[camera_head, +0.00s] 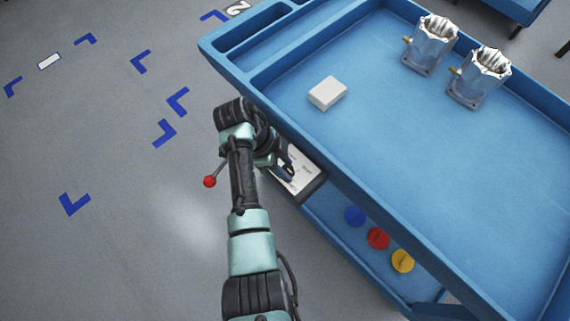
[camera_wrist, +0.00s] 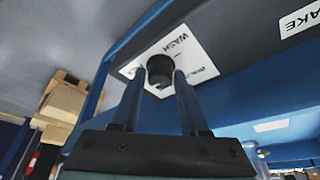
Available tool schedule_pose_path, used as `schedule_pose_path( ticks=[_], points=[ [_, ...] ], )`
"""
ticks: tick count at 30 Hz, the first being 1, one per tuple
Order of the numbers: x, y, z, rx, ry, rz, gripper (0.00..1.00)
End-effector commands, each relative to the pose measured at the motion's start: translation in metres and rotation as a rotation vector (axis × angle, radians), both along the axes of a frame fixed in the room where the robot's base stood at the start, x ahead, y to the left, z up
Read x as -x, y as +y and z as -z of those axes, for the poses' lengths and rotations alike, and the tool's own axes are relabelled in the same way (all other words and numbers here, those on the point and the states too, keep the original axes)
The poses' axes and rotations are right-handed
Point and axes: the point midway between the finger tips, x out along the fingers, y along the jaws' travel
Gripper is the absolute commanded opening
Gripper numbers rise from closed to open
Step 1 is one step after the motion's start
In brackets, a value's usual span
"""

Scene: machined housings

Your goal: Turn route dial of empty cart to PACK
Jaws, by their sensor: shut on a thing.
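The route dial is a dark round knob (camera_wrist: 160,69) on a white plate (camera_wrist: 185,45) in the wrist view. The plate reads WASH near the knob; a second word at its right is partly covered by a finger. My gripper (camera_wrist: 164,78) has its two fingers on either side of the knob, shut on it. In the head view my gripper (camera_head: 286,172) reaches the white plate (camera_head: 300,178) on the side of the blue cart (camera_head: 345,172), below its top tray. The knob's pointer cannot be made out.
Two metal housings (camera_head: 430,45) (camera_head: 477,78) and a pale block (camera_head: 327,93) stand on the top tray. Blue, red and yellow discs (camera_head: 378,238) lie below its edge. A red ball on a rod (camera_head: 209,181) is beside my wrist.

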Motion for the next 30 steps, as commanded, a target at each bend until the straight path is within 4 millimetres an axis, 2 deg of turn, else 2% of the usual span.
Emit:
schedule_pose_path(
  ticks=[2, 3, 7, 15, 19, 23, 30],
  points=[
    [0.001, 0.000, 0.002, -0.002, 0.004, 0.001, 0.00],
    [0.001, 0.000, 0.002, -0.002, 0.004, 0.001, 0.51],
    [0.001, 0.000, 0.001, -0.001, 0.003, 0.000, 0.74],
    [0.000, 0.000, 0.000, 0.000, 0.001, -0.001, 0.74],
    [0.000, 0.003, -0.007, 0.000, -0.001, -0.001, 0.74],
    [-0.001, 0.012, -0.027, -0.001, -0.003, -0.002, 0.74],
    [-0.001, 0.033, -0.077, -0.002, -0.003, -0.002, 0.74]
  ],
)
